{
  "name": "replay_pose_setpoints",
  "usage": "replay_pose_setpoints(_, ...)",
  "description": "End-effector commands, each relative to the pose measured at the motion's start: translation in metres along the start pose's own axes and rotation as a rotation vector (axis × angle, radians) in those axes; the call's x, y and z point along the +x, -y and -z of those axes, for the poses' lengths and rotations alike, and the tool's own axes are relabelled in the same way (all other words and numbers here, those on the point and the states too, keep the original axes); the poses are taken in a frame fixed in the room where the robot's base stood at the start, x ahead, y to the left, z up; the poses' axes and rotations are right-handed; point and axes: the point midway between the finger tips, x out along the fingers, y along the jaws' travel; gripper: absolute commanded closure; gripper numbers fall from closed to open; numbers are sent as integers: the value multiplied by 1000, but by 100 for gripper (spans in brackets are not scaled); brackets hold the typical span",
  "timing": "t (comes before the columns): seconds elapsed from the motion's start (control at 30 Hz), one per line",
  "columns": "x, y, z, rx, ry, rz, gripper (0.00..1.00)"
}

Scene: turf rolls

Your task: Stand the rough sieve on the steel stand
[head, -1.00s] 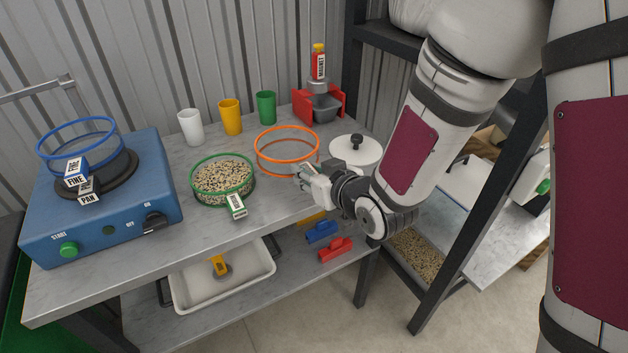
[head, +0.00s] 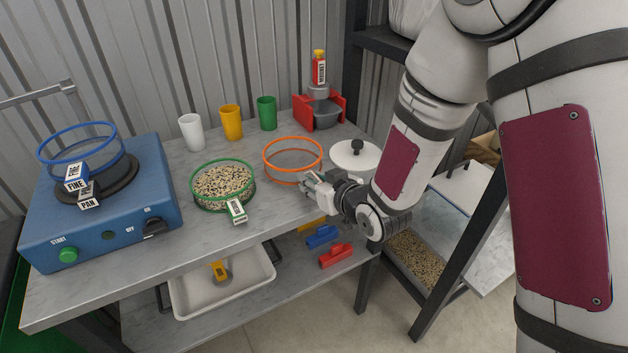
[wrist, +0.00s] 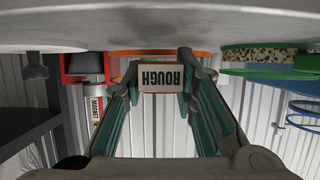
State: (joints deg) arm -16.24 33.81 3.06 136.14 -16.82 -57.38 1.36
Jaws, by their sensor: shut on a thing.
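The rough sieve is an orange-rimmed ring with grey mesh (head: 293,146), upright near the right end of the table. Its ROUGH label tab (wrist: 160,78) sits between the fingers in the wrist view, which is upside down. My gripper (head: 309,184) is shut on that tab at the sieve's near right side. The sieve is low over the tabletop; I cannot tell whether it touches. My fingers hide part of its lower near side. I cannot make out a separate steel stand.
The green sieve of grain (head: 223,184) stands left of the orange one. A white lidded vessel (head: 352,158) is close on its right. The red magnet holder (head: 303,112) and cups (head: 267,113) stand behind. The blue shaker (head: 105,215) fills the left end.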

Motion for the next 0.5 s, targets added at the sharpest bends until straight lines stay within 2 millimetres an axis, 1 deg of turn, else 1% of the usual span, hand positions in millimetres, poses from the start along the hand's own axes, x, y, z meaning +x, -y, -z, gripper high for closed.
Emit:
replay_pose_setpoints(0.37, 4, 0, -9, 0, -2, 0, 100)
replay_pose_setpoints(0.5, 4, 0, -9, 0, -2, 0, 100)
